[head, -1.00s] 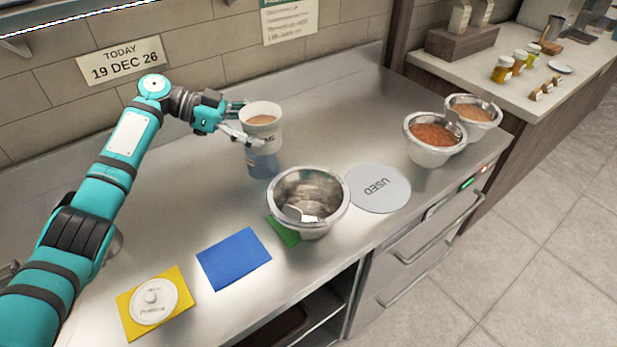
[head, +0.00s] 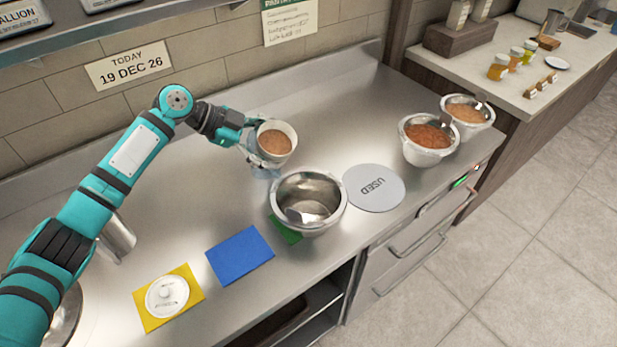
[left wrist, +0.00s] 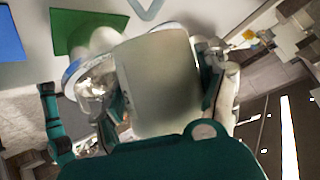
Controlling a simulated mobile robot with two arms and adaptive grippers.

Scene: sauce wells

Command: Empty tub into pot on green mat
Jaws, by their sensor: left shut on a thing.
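My left gripper (head: 256,140) is shut on a white tub (head: 272,156) of brown sauce. The tub is tilted, its open mouth turned toward the camera and the pot, and the sauce still shows inside. In the left wrist view the tub's pale wall (left wrist: 158,85) fills the middle between the fingers. The steel pot (head: 308,229) stands on the green mat (head: 284,231), just right of and below the tub. My right gripper is not in view.
A blue mat (head: 240,256) and a yellow mat (head: 143,319) with a white lid (head: 167,296) lie to the left. Two sauce pots (head: 427,153) (head: 467,129) stand farther right.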

